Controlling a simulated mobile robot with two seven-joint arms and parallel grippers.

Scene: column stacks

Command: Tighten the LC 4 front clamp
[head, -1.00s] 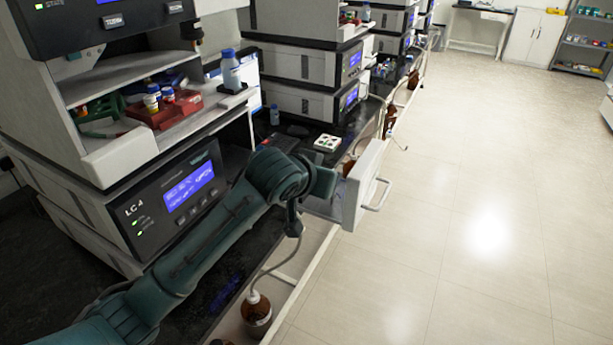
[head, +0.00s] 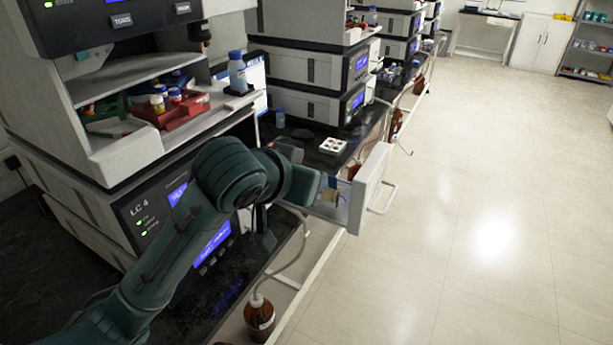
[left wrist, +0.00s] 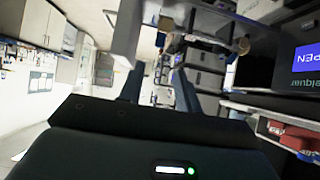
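The LC 4 unit (head: 140,212) is at the left in the head view, with a lit blue display partly covered by my left arm. I cannot make out its front clamp for certain. In the left wrist view, a blue display (left wrist: 305,58) appears upside down at the right edge. My left gripper (left wrist: 158,82) has its two fingers apart, with nothing visible held between them. In the head view my left arm's wrist is in front of the LC 4 unit, near the bench edge, and the fingertips are not clear there. My right gripper is not in view.
An open white drawer (head: 366,190) juts out to the right of my left wrist. A red tray (head: 178,112) with vials and a blue-capped bottle (head: 237,73) stand above. The floor at right is clear.

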